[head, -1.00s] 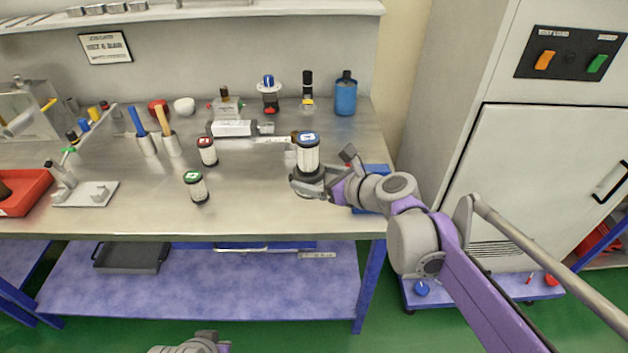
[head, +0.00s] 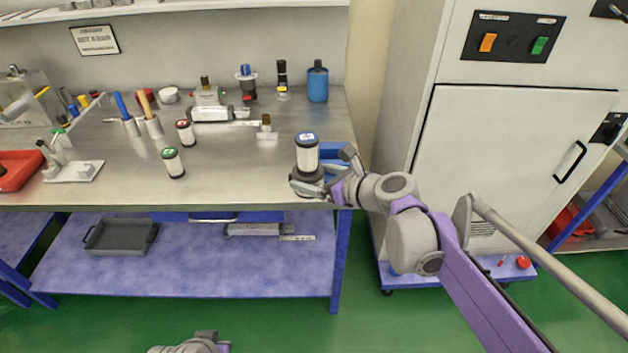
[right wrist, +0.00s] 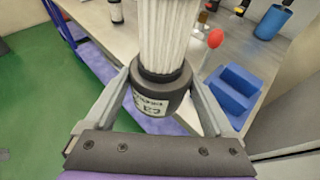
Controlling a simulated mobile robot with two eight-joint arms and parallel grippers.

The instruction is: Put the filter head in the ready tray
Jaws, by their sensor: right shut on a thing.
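My right gripper (head: 308,186) is shut on the dark base of an upright filter with a white pleated body (head: 306,156) and a blue cap. It holds the filter near the table's front right edge; the right wrist view shows both fingers around the labelled dark collar (right wrist: 160,92). A blue tray (head: 340,153), apparently empty, lies just behind and to the right, partly hidden by filter and gripper; it also shows in the right wrist view (right wrist: 236,92). I cannot read which tray is the ready one. My left gripper (head: 206,338) shows only partly at the bottom edge.
A green-capped filter (head: 173,163) and a red-capped one (head: 185,133) stand on the steel table (head: 225,175). A red tray (head: 18,170) is far left; a dark tray (head: 121,236) lies on the lower shelf.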

